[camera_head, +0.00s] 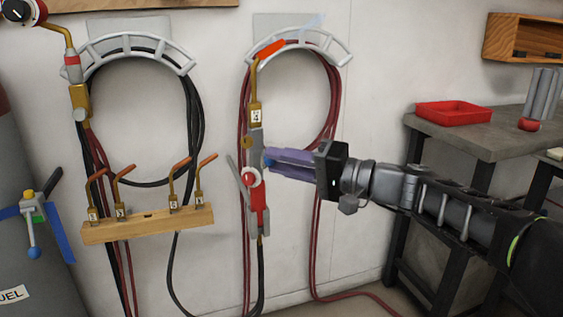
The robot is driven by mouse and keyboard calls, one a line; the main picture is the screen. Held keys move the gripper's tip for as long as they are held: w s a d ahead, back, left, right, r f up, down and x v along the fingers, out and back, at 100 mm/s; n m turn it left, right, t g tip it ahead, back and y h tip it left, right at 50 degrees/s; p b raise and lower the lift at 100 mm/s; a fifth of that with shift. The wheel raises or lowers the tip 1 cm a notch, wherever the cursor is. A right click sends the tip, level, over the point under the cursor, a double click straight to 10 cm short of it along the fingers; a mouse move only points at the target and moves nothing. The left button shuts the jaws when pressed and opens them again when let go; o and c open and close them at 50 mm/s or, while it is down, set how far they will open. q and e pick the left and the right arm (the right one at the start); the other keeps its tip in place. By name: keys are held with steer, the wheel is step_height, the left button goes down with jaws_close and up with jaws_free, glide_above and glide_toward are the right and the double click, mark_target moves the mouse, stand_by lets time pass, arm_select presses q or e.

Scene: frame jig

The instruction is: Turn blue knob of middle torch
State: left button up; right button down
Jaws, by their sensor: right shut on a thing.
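The middle torch (255,138) hangs upright on the wall under the right hose hanger, with a brass neck, a numbered tag and an orange-red tip. A red part with a round white face (252,181) sits lower on it. The blue knob (268,162) is on the torch's right side, mostly covered by my fingers. My right gripper (272,161) reaches in from the right, its purple fingers shut on the blue knob. My left gripper is not in view.
A wooden rack (150,227) with several brass nozzles is left of the torch. Dark red and black hoses hang around it. A grey bench (480,142) with a red tray (453,112) stands at right. Another torch (78,95) hangs at left beside a grey cylinder (30,255).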

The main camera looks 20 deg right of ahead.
steer(key=m+p, duration=0.1)
steer(key=m, duration=0.3)
stand_by(0.4)
steer(key=c, duration=1.2)
jaws_free()
steer(key=v, duration=0.8)
steer(key=shift+p, duration=0.4)
steer(key=shift+w, duration=0.1)
